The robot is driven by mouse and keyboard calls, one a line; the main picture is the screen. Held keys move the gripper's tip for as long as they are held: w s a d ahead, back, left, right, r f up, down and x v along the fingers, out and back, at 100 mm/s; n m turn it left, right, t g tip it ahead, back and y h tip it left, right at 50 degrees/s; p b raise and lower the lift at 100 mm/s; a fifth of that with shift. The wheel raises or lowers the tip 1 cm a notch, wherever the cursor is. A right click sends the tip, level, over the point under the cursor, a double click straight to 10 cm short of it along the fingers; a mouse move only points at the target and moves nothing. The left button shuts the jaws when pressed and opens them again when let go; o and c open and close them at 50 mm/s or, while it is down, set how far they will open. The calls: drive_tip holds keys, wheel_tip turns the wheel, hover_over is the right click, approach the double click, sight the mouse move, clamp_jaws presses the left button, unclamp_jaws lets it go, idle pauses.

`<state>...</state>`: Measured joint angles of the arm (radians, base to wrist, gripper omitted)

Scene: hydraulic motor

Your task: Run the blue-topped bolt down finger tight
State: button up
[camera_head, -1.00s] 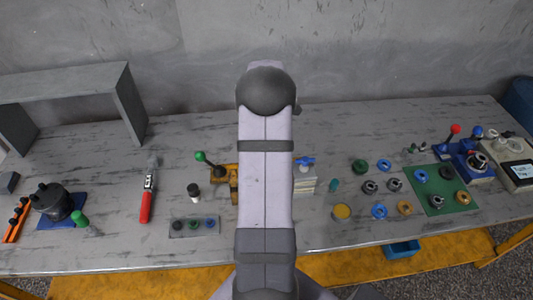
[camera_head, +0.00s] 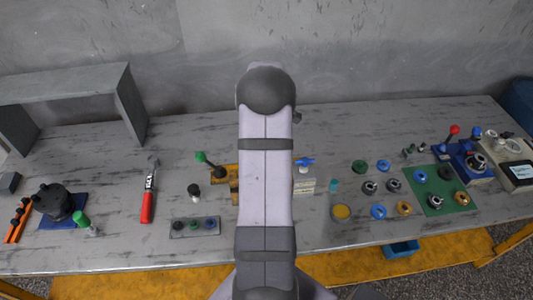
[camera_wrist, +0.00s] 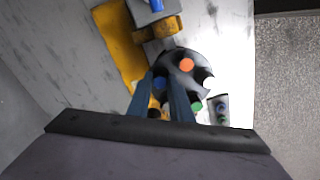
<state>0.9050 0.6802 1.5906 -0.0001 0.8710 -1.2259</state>
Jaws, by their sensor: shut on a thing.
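In the wrist view, the blue-topped bolt (camera_wrist: 160,84) stands at the left of a dark round motor body (camera_wrist: 174,58). My gripper (camera_wrist: 161,76) is shut on the bolt, one finger on each side of its blue top. An orange top (camera_wrist: 186,65), a white top (camera_wrist: 208,83) and a green top (camera_wrist: 196,106) show around the same body, with a dark top near the fingers. The bolt's shank and thread are hidden, so I cannot tell how deep it sits. In the head view, my arm hides the gripper and most of the motor.
An orange fixture (camera_wrist: 122,48) lies beside the motor. A red-handled tool (camera_head: 147,208) lies to the left. Rings and a green mat (camera_head: 422,181) are at the right.

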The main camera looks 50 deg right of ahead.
idle(0.4)
drive_tip(key=m, duration=0.3)
drive_tip(key=shift+p, duration=0.35)
drive_tip(key=shift+m, duration=0.6)
drive_tip(key=shift+m+p, duration=0.35)
drive_tip(key=shift+m, duration=1.35)
drive_tip(key=o, duration=0.6)
drive_tip(key=shift+r, duration=0.15)
